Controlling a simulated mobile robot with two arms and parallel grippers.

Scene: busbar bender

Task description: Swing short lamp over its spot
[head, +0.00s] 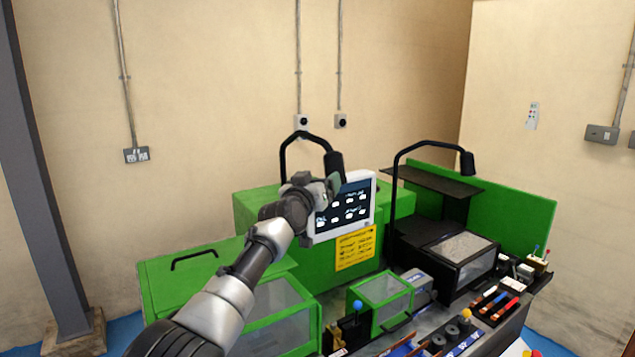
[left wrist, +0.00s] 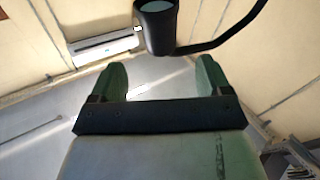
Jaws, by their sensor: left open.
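Two black gooseneck lamps stand on the green machine. The left one shows less post and looks like the short lamp; its arched arm (head: 284,158) ends in a dark lamp head (head: 334,165). In the left wrist view the lamp head (left wrist: 157,27) sits ahead of the gap between my fingers, with its arm running off to the right. My left gripper (head: 334,184) is just below the lamp head in the head view; the wrist view shows its green fingers (left wrist: 158,78) apart, with nothing between them. Whether they touch the lamp cannot be told. My right gripper is not in view.
A taller lamp (head: 467,163) stands to the right. A white-framed screen (head: 345,208) is right behind my left gripper, above a yellow label (head: 356,250). The machine's green housing (head: 200,260) lies below my left arm. Small tools (head: 497,304) lie at the front right.

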